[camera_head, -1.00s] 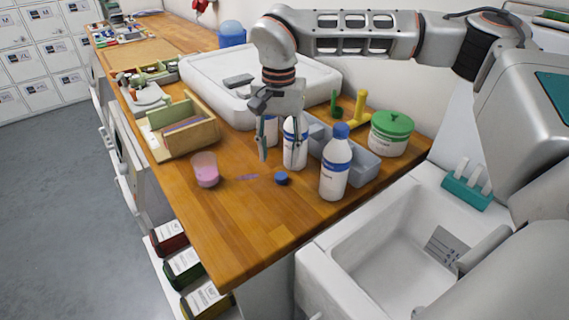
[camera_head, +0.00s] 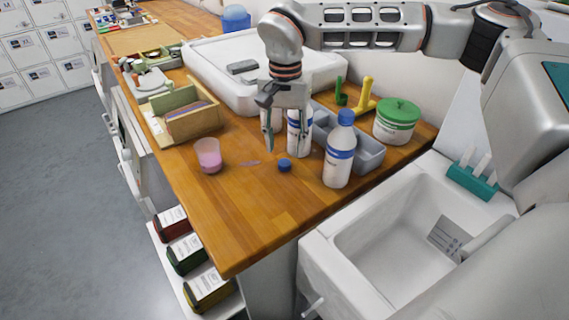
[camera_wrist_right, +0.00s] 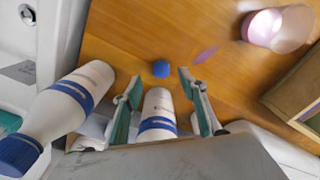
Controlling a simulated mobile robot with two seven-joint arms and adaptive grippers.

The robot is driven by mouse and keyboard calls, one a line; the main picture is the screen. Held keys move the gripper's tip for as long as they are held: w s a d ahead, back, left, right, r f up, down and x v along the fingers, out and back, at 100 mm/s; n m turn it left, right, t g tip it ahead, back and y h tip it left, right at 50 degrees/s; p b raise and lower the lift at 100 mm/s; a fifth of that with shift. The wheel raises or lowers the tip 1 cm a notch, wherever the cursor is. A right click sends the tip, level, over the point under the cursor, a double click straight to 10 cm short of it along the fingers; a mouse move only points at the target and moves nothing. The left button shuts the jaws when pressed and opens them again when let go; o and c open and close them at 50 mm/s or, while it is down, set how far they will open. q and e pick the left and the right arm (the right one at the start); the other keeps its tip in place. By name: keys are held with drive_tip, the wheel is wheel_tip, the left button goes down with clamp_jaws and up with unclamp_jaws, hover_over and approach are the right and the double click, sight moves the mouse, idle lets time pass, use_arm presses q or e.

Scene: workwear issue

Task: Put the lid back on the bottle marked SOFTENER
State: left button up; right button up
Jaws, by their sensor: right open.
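A small blue lid (camera_head: 284,165) lies on the wooden counter, just in front of my right gripper (camera_head: 287,149). It also shows in the right wrist view (camera_wrist_right: 161,69), just beyond the fingertips. The right gripper is open, pointing down. A white bottle with blue bands (camera_head: 300,132) stands at its fingers; in the wrist view this bottle (camera_wrist_right: 158,108) appears between the two fingers, its top hidden by the gripper body. Another white bottle (camera_head: 340,155) with a blue lid on stands to the right. The label words are too small to read. My left gripper is out of view.
A pink-filled cup (camera_head: 208,156) stands left of the loose lid. A grey divided tray (camera_head: 369,154) and a green-lidded tub (camera_head: 397,124) stand behind the bottles. A sink (camera_head: 385,245) lies at right. The front counter is clear.

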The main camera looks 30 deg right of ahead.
sight(284, 162)
wheel_tip(284, 162, down, 5)
drive_tip(key=shift+w+f, duration=0.15)
idle(0.3)
drive_tip(key=c, duration=0.8)
